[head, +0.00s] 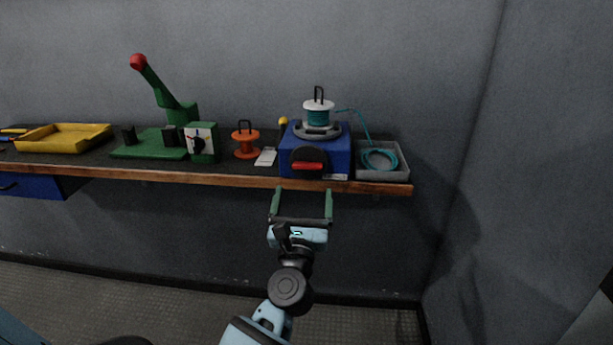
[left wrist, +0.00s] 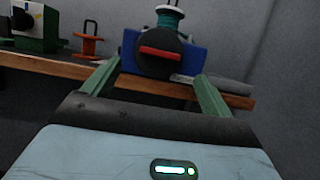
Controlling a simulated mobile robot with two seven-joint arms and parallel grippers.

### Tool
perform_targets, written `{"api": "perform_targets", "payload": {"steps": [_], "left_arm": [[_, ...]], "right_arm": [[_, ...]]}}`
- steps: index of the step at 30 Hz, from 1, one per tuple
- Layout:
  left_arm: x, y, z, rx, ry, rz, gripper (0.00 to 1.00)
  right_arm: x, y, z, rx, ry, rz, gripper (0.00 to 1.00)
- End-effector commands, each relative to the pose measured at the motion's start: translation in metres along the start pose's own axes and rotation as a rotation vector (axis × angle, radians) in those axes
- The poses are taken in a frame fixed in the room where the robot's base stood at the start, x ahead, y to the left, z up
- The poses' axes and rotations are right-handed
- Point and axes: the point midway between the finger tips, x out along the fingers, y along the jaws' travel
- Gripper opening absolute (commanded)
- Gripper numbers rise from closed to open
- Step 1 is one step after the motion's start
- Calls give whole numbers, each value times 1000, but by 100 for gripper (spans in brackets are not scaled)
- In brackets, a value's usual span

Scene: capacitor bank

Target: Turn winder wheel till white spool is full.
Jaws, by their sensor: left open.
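The blue winder box (head: 335,141) stands on the bench. On its front is a dark round wheel (head: 308,159) with a red bar handle (head: 307,166), lying about level. On top, the white spool (head: 319,105) sits upright with teal wire wound on it. A teal strand runs from it to a coil (head: 378,158) in a grey tray (head: 381,173). My left gripper (head: 301,190) is open and empty, just in front of and below the wheel. In the left wrist view the red handle (left wrist: 160,52) shows between the fingers (left wrist: 156,84), apart from them. My right gripper is not seen.
Left of the winder are an orange spool (head: 245,143), a white card (head: 265,156), a green lever press (head: 160,143) with a dial box (head: 202,142), and a yellow tray (head: 64,138). The wooden bench edge (head: 200,176) lies just above my left gripper. A wall stands at the right.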

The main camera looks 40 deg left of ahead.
Motion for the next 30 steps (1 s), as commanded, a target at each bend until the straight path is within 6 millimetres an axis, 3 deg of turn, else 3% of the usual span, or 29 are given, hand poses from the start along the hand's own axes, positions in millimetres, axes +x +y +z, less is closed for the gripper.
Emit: {"api": "perform_targets", "payload": {"steps": [7, 21, 30], "left_arm": [[10, 0, 1, 2, -1, -1, 85], [71, -1, 1, 5, -2, -2, 85], [78, 0, 0, 5, -1, -2, 85]], "right_arm": [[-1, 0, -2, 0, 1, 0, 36], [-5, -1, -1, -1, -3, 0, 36], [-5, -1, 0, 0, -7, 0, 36]]}}
